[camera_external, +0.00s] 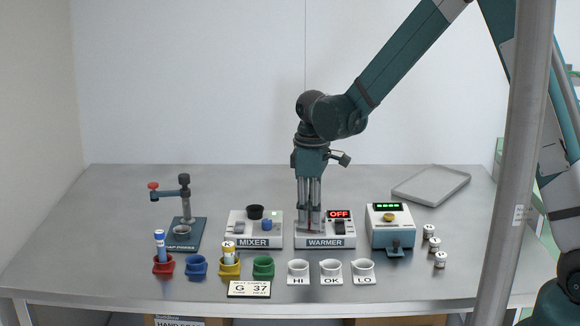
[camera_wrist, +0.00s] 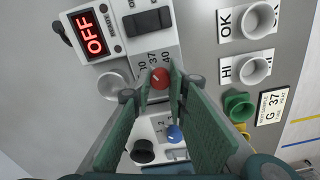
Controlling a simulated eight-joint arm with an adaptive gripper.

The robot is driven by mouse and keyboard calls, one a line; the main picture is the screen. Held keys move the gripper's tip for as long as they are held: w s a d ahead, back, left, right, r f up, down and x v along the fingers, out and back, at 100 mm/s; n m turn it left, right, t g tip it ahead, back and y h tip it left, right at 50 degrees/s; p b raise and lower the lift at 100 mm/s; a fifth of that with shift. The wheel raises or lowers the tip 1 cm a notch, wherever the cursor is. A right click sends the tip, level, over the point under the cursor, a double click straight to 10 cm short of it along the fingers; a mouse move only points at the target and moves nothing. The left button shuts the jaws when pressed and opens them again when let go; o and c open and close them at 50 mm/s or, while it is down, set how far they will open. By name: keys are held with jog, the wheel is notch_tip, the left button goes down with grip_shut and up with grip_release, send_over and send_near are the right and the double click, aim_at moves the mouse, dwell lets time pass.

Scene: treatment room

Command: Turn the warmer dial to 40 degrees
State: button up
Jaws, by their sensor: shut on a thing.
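The warmer (camera_external: 325,242) is a white box in the middle of the table, with a red "OFF" display (camera_external: 339,214) that also shows in the wrist view (camera_wrist: 91,33). Its red dial (camera_wrist: 160,79) has a scale (camera_wrist: 153,57) printed beside it, where 37 and 40 are legible. I cannot tell which number the dial's mark points at. My gripper (camera_external: 310,228) points straight down over the warmer's left part. In the wrist view, its two green fingers (camera_wrist: 159,83) are shut on the red dial, one on each side.
A dark rocker switch (camera_wrist: 148,22) is on the warmer. The mixer (camera_external: 253,243) stands close on the left, with a blue knob (camera_external: 266,225). A teal device (camera_external: 390,232) stands on the right. Cups, including a white one (camera_external: 298,268), line the front. A card (camera_external: 249,289) reads "G 37".

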jog(key=m+b, duration=0.1)
jog(key=m, duration=0.5)
jog(key=shift+m, duration=0.3)
jog(key=m+b, duration=0.1)
jog(key=m, duration=0.4)
jog(key=shift+m, duration=0.3)
jog(key=o, duration=0.9)
jog(key=shift+r, duration=0.15)
notch_tip(320, 180, up, 12)
dwell(0.3)
